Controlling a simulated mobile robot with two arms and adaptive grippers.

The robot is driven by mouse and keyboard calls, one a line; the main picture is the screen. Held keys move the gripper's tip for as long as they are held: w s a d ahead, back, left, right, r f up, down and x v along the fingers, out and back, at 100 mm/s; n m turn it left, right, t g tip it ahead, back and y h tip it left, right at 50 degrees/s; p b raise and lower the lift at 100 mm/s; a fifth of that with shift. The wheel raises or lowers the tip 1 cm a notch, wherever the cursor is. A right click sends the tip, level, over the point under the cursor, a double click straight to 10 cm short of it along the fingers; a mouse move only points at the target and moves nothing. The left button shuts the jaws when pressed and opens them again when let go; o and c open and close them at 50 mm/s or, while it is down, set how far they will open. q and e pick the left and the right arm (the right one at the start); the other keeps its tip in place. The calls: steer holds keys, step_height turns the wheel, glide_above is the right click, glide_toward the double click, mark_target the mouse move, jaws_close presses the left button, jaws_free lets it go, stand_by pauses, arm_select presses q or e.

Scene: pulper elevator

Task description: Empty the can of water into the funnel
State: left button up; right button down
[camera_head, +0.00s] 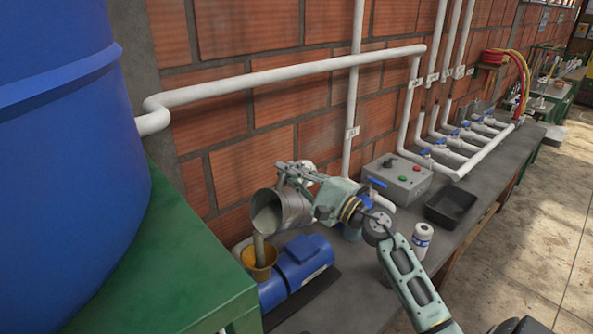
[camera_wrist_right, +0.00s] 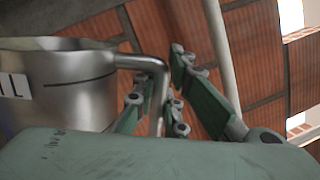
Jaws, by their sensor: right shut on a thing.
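A metal can (camera_head: 288,209) is tilted to the left above the yellow funnel (camera_head: 263,262) in the head view. A greyish stream runs from its mouth down into the funnel. The funnel sits at the left end of the blue pump (camera_head: 303,262). My right gripper (camera_head: 290,177) is shut on the can's handle. In the right wrist view the can (camera_wrist_right: 75,85) is at the left, with part of a label, and its bent handle (camera_wrist_right: 150,65) runs between the fingers of the gripper (camera_wrist_right: 160,105). My left gripper is not in view.
A large blue tank (camera_head: 70,130) on a green stand (camera_head: 180,265) fills the left. A control box (camera_head: 398,180), a black tray (camera_head: 451,207) and a white bottle (camera_head: 421,241) are on the bench right of the can. White pipes (camera_head: 290,75) run along the brick wall.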

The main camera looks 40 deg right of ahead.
mark_target(282, 182)
steer(key=shift+s+a+n, duration=0.15)
steer(key=shift+a+n, duration=0.7)
steer(key=shift+n, duration=0.05)
steer(key=shift+s+a+f+n+g+b, duration=0.1)
steer(key=shift+a+f+n+g+b, duration=0.1)
steer(key=shift+a+n, duration=0.2)
steer(key=shift+s+a+f+n+g+b, duration=0.1)
steer(key=shift+a+n+b, duration=0.05)
steer(key=shift+a+n, duration=0.2)
steer(key=s+a+f+n+g+y, duration=0.1)
steer(key=s+a+n, duration=0.1)
steer(key=a+n, duration=0.7)
steer(key=shift+s+a+g, duration=0.2)
steer(key=shift+a+g, duration=0.2)
steer(key=shift+a, duration=0.6)
steer(key=shift+f, duration=0.15)
